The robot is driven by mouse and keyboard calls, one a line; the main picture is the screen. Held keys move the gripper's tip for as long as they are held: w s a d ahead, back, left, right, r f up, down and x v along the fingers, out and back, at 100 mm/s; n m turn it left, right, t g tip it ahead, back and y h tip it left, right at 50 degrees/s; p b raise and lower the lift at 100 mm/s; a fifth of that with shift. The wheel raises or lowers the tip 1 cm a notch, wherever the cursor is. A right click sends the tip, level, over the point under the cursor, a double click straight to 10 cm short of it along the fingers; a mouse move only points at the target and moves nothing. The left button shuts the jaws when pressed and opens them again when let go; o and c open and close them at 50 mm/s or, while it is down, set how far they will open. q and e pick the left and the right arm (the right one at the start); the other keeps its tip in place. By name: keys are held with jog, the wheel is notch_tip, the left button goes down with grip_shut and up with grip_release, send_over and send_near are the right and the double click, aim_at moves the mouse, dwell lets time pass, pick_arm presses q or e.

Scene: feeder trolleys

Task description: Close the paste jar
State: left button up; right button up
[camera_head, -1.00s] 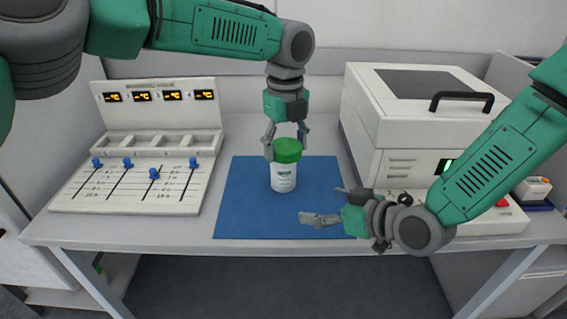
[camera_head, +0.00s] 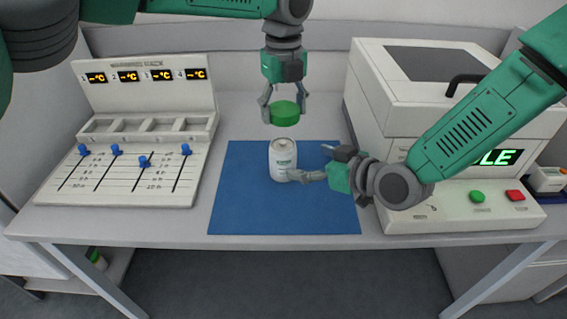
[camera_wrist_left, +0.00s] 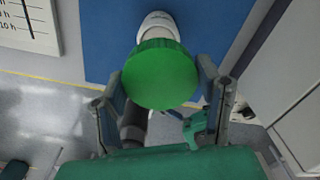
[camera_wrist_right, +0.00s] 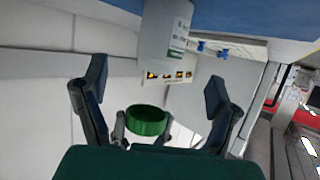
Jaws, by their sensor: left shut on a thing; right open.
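The white paste jar (camera_head: 283,160) stands upright and uncovered on the blue mat (camera_head: 240,205). It also shows in the left wrist view (camera_wrist_left: 157,21) and the right wrist view (camera_wrist_right: 165,35). My left gripper (camera_head: 284,108) is shut on the green lid (camera_head: 285,115) and holds it above the jar, clear of its mouth. The lid fills the middle of the left wrist view (camera_wrist_left: 158,76) and shows low in the right wrist view (camera_wrist_right: 146,120). My right gripper (camera_head: 312,163) is open, its fingers reaching toward the right side of the jar; contact cannot be told.
A warming rack (camera_head: 145,130) with blue sliders and small displays stands at the left. A white machine (camera_head: 400,100) with a black handle and green and red buttons stands at the right. The mat's left and front parts are clear.

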aim_at(283, 155)
jog(key=x, duration=0.9)
jog(key=c, duration=1.8)
pick_arm(q)
jog(key=shift+a+f, duration=0.1)
jog(key=shift+f, duration=2.3)
